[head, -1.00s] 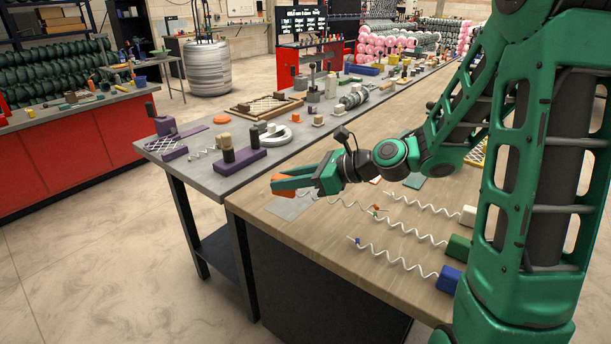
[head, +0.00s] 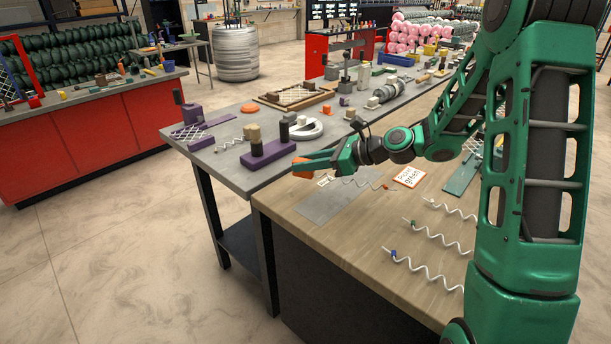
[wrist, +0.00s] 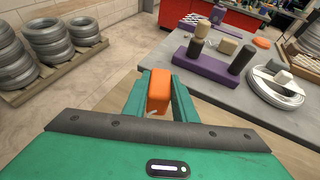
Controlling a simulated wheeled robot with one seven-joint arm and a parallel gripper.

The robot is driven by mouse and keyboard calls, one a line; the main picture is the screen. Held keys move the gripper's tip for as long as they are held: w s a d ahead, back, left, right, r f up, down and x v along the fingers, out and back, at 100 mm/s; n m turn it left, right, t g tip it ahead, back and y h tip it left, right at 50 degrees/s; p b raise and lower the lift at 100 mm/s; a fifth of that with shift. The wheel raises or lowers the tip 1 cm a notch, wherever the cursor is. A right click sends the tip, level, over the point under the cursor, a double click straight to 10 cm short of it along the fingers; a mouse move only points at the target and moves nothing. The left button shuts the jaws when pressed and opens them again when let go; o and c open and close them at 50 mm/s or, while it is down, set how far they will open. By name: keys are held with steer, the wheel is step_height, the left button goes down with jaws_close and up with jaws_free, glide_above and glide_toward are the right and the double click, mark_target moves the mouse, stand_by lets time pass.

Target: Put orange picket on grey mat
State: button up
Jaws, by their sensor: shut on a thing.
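The orange picket's block (head: 301,172) is held between the fingers of my gripper (head: 304,166) in the head view. The same block (wrist: 158,92) shows between the green fingers in the wrist view. A pale coiled wire (head: 365,183) with a small orange tip (head: 386,187) runs to the right below my gripper, in line with the block; their join is hidden. The grey mat (head: 336,206) lies flat near the left end of the wooden bench, below and right of the block. I cannot tell the height of the picket above it.
Wires with green (head: 413,223) and blue (head: 393,253) tips lie to the right. A grey table (head: 225,165) with a purple block (head: 268,153) adjoins behind.

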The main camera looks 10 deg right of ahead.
steer(key=shift+w+d+f, duration=0.1)
steer(key=shift+w+f, duration=0.6)
steer(key=shift+w, duration=0.35)
steer(key=shift+f, duration=1.95)
steer(key=shift+f, duration=0.15)
steer(key=o, duration=1.1)
steer(key=shift+d+r, duration=0.2)
steer(key=shift+r, duration=0.05)
steer(key=v, duration=1.1)
steer(key=shift+s+d+r, duration=0.1)
steer(key=shift+s+d, duration=0.05)
steer(key=shift+s, duration=0.1)
